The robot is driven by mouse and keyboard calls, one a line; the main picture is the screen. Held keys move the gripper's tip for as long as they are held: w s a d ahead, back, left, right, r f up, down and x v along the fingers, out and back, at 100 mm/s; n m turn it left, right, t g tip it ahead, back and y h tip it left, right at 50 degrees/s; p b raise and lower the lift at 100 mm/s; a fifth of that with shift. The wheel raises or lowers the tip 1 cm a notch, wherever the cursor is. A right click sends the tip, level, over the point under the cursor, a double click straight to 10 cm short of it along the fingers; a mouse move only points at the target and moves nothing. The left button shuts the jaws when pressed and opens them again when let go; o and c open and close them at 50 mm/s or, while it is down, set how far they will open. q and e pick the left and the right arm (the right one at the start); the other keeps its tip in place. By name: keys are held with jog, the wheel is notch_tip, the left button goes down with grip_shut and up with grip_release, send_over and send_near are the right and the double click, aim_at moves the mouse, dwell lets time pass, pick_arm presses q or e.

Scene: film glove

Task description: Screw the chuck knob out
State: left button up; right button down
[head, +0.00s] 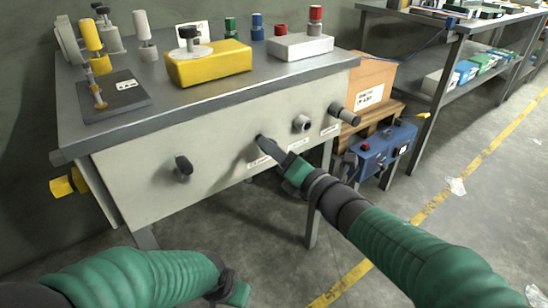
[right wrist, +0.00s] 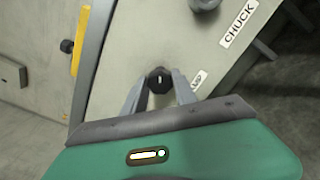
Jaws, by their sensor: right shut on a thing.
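The chuck knob (head: 302,123), a pale round knob, sits on the bench's front panel. It shows partly at the top edge of the right wrist view (right wrist: 205,3), beside the CHUCK label (right wrist: 239,22). My right gripper (head: 262,140) is at a different knob, to the left of the chuck knob. In the right wrist view its fingers are closed around this black knob (right wrist: 159,79), whose partly hidden label ends in "MP". My left gripper (head: 238,293) is low at the bottom of the head view, apart from the panel; its fingers are not clear.
A black knob (head: 183,167) is on the panel's left, a dark cylindrical one (head: 343,114) on its right. The bench top (head: 150,75) holds a yellow block (head: 208,66), a white block (head: 300,46) and several coloured parts. A blue box (head: 383,149) stands right of the bench.

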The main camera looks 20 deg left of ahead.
jog(key=shift+w+d+r, duration=0.1)
jog(key=shift+w, duration=0.05)
dwell(0.4)
jog(key=c, duration=1.3)
grip_release()
jog(key=o, duration=0.3)
jog(key=p+v, duration=0.4)
jog(key=v, duration=1.2)
jog(key=shift+s+d+f+p, duration=0.2)
jog(key=shift+s+f+p, duration=0.05)
jog(key=shift+p, duration=0.1)
